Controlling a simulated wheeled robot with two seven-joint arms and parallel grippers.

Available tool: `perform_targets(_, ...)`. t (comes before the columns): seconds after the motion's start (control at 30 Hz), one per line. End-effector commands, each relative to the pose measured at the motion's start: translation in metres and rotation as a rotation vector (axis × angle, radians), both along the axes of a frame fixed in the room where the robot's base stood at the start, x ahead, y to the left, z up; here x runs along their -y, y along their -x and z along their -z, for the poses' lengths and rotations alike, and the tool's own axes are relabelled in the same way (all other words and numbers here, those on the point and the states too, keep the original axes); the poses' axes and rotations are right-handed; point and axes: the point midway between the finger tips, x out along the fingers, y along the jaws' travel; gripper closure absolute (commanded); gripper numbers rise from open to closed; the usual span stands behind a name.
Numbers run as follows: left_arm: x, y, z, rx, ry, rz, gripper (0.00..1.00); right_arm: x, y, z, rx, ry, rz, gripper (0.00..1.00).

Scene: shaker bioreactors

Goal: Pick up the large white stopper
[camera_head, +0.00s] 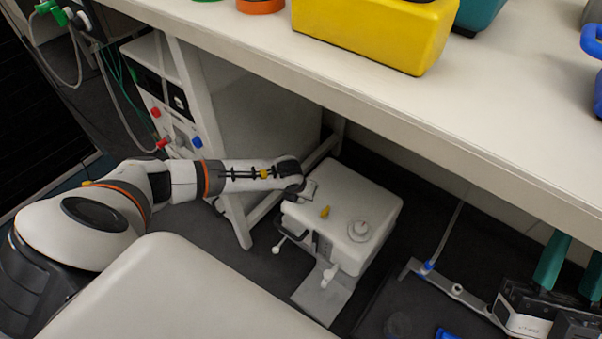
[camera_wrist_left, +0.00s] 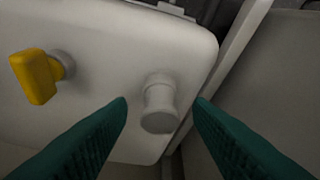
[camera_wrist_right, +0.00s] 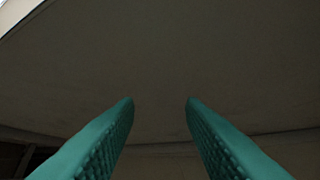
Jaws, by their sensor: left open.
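A white box-shaped unit (camera_head: 372,198) stands on the floor beneath the bench. In the left wrist view a white stopper (camera_wrist_left: 158,105) with a wider rounded end stands on its pale top (camera_wrist_left: 110,70), near a corner. My left gripper (camera_wrist_left: 162,100) is open, its teal fingers on either side of the stopper's line, with no clear contact. In the head view my left wrist hides these fingers; a white piece (camera_head: 310,189) shows beside it. A round white cap (camera_head: 359,230) sits farther right on the unit. My right gripper (camera_wrist_right: 160,102) is open and empty.
A yellow knob (camera_head: 325,212) stands on the unit; it also shows in the left wrist view (camera_wrist_left: 36,78). The bench (camera_head: 430,110) overhangs behind, carrying a yellow box (camera_head: 375,32). A white frame leg (camera_head: 238,218) stands left of the unit.

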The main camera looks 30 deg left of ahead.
Motion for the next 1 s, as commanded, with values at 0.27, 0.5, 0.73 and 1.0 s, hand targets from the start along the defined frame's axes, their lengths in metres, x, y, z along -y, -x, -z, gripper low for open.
perform_targets(0.27, 0.000, 0.000, 0.000, 0.000, 0.000, 0.000, 0.86, 0.000, 0.000, 0.000, -0.002, 0.001, 0.000, 0.64)
perform_targets(0.5, 0.000, 0.000, 0.000, 0.000, 0.000, 0.000, 1.00, 0.000, 0.000, 0.000, -0.003, 0.001, 0.001, 0.64)
perform_targets(0.73, 0.000, 0.000, -0.005, 0.000, 0.000, -0.001, 1.00, 0.000, -0.003, 0.001, -0.023, 0.007, 0.001, 0.64)
perform_targets(1.0, 0.000, 0.000, -0.029, 0.001, 0.000, -0.001, 1.00, -0.002, -0.025, 0.025, -0.238, 0.069, 0.013, 0.64)
